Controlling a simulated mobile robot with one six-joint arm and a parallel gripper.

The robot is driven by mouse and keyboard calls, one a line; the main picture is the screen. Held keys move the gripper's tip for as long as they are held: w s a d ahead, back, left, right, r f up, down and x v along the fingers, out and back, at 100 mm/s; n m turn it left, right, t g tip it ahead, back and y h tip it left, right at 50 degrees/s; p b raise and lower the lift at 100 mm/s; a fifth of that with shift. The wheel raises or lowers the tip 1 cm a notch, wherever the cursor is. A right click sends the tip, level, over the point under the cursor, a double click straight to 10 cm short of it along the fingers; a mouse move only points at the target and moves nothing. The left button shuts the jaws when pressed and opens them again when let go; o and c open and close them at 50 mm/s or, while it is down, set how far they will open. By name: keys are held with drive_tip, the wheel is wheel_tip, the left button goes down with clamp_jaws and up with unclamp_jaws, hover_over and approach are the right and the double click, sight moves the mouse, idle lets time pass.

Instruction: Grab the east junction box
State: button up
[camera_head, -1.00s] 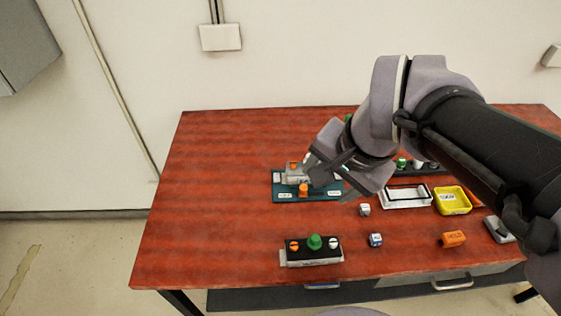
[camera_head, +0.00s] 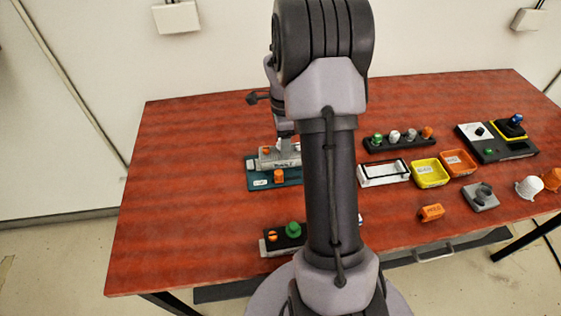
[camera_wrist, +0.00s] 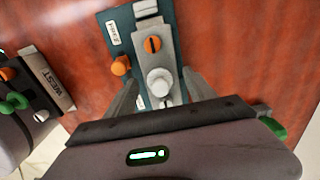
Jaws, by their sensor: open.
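A grey junction box (camera_wrist: 155,62) with an orange knob and a white knob lies on a teal board in the wrist view. The other box is marked WEST, so I take this one as the east box; no name on it is legible. It also shows on the teal board in the head view (camera_head: 268,158), partly hidden by my arm. My gripper (camera_wrist: 161,80) is open, one finger on each side of the box near its white knob. I cannot tell whether the fingers touch it. In the head view my gripper is mostly hidden behind my arm.
The teal board (camera_head: 258,181) bears an orange knob beside the box. The black-topped WEST box (camera_wrist: 45,75) is near the table's front. Right of my arm are a white tray (camera_head: 384,181), yellow bin (camera_head: 430,182), orange bin (camera_head: 470,169) and control panels. The table's left is clear.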

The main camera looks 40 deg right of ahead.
wheel_tip(320, 180, down, 6)
drive_tip(key=shift+r+b, duration=0.2)
drive_tip(key=shift+b, duration=1.05)
drive_tip(key=shift+r, duration=0.15)
drive_tip(key=shift+c, duration=1.1)
drive_tip(key=c, duration=1.1)
drive_tip(key=o, duration=1.3)
